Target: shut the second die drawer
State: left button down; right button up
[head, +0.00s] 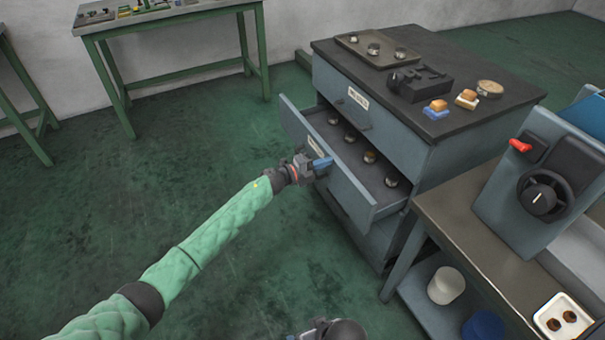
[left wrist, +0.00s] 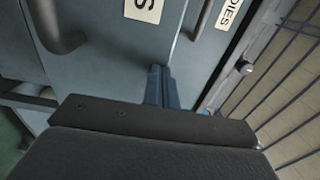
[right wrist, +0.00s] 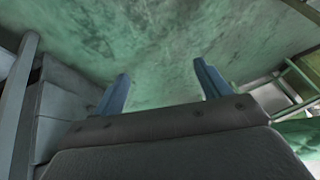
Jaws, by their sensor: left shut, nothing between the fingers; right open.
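The second die drawer (head: 345,185) is pulled out of the grey-blue cabinet (head: 455,155), with several round dies inside. The drawer above it (head: 375,120) is flush with the cabinet. My left gripper (head: 322,165) is shut and empty, at the outer face of the open drawer near its label. In the left wrist view its blue fingers (left wrist: 160,85) are together against or just before a grey panel; I cannot tell if they touch. Handles and labels show there. My right gripper (right wrist: 162,85) is open and empty, above green floor; fingertips are not clear in the head view.
The cabinet top holds a tray (head: 385,57), a black block (head: 420,84) and small parts. A bench (head: 470,225) with a machine (head: 545,180) stands at right. A green table (head: 165,12) stands at the back left. The floor left of the drawer is clear.

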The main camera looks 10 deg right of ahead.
pick_arm(q)
jog(key=b+x, duration=0.3)
jog(key=x, duration=0.9)
jog(key=shift+d+b, duration=0.3)
pick_arm(e)
notch_tip(320, 180, down, 17)
jog(key=t, duration=0.1)
jog(key=shift+w+a+f+t, duration=0.15)
jog(key=shift+w+a+t, duration=0.15)
jog(key=shift+t, duration=0.1)
pick_arm(q)
jog(key=shift+w+f, duration=0.1)
pick_arm(e)
jog(key=shift+m, duration=0.3)
